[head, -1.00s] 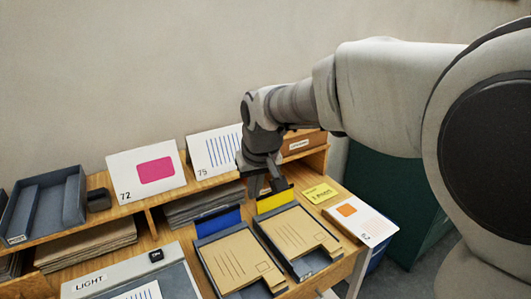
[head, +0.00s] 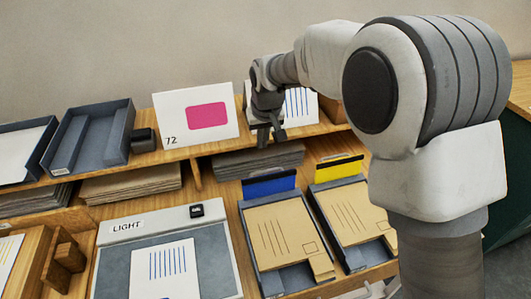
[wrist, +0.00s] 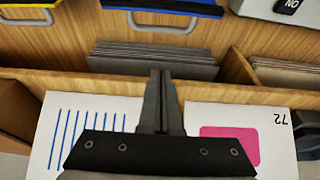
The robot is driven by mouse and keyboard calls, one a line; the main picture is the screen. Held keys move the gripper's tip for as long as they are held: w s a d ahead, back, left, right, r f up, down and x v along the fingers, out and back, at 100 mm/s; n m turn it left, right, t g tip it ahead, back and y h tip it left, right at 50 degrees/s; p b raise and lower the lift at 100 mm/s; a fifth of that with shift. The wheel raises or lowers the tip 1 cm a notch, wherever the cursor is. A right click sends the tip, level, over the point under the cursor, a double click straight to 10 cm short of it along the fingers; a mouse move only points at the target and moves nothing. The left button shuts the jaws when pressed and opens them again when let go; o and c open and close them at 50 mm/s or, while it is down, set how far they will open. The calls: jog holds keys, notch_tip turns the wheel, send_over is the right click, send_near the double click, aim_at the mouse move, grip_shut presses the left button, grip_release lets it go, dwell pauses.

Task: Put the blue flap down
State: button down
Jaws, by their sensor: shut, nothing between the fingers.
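The blue flap (head: 269,185) stands raised at the back edge of the left grey tray, which holds a tan card (head: 275,235). Its blue face also shows at the top of the wrist view (wrist: 180,6), with a grey wire handle (wrist: 160,25) beside it. My gripper (head: 270,137) is shut and empty, above and behind the blue flap, in front of the card with blue lines. In the wrist view my closed fingers (wrist: 160,75) point toward the grey stack, apart from the flap.
A yellow flap (head: 338,168) stands raised on the right tray. The upper shelf holds card 72 (head: 180,130) and a card with blue lines (head: 300,103). A grey sheet stack (head: 232,163) lies below the shelf. A LIGHT panel (head: 120,228) is at the left.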

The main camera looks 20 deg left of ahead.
aim_at(268, 181)
jog(key=b+x, duration=0.1)
jog(key=x, duration=0.9)
jog(key=shift+s+d+r+b, duration=0.2)
jog(key=shift+s+d+r, duration=0.25)
jog(key=shift+s+d, duration=0.25)
jog(key=shift+s+d+r+b, duration=0.15)
jog(key=shift+s+d+r, duration=0.35)
jog(key=shift+s, duration=0.3)
